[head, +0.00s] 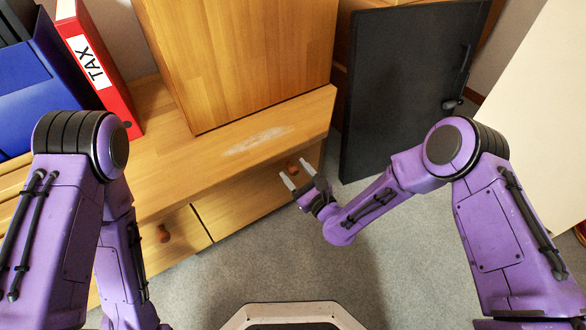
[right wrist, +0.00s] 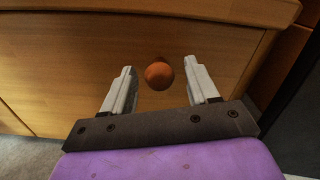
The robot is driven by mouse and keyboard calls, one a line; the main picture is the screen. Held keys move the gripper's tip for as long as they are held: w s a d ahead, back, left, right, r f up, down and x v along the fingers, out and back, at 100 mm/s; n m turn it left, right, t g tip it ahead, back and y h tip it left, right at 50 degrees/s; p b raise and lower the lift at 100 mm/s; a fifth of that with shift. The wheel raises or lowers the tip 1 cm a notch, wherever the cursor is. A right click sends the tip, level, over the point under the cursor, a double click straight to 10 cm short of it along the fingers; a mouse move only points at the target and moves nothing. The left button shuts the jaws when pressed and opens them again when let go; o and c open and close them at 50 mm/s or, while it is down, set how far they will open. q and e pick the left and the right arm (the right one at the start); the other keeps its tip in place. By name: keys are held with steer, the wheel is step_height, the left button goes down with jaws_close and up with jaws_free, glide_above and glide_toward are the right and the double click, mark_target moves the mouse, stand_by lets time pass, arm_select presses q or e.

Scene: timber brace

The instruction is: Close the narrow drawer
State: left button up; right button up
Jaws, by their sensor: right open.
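A low wooden cabinet has two drawer fronts side by side, and I cannot tell which is the narrow one. The right drawer (head: 245,195) has a round orange-brown knob (head: 292,167). The left drawer (head: 178,248) has a similar knob (head: 163,233). Neither front clearly stands out from the cabinet. My right gripper (head: 296,174) is open in front of the right drawer. In the right wrist view the knob (right wrist: 159,75) shows between the two fingers (right wrist: 158,68), with a gap on each side. My left gripper is out of view.
A tall wooden box (head: 240,60) stands on the cabinet top (head: 200,165). A red TAX binder (head: 97,70) and blue folders (head: 45,75) are at the left. A dark door or panel (head: 400,85) stands right of the cabinet. Grey carpet (head: 270,265) in front is clear.

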steer(key=p+v, duration=0.1)
steer(key=v, duration=0.3)
steer(key=shift+s+d+r+p, duration=0.15)
steer(key=shift+s+r+p, duration=0.1)
steer(key=shift+s+p, duration=0.1)
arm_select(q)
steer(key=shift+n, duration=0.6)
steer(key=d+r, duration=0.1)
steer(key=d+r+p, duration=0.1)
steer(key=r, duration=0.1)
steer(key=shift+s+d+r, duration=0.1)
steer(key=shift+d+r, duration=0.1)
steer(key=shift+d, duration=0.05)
arm_select(e)
steer(key=v, duration=0.4)
steer(key=shift+s+d+f, duration=0.15)
steer(key=shift+s+f, duration=0.05)
steer(key=shift+f, duration=0.1)
steer(key=shift+r, duration=0.1)
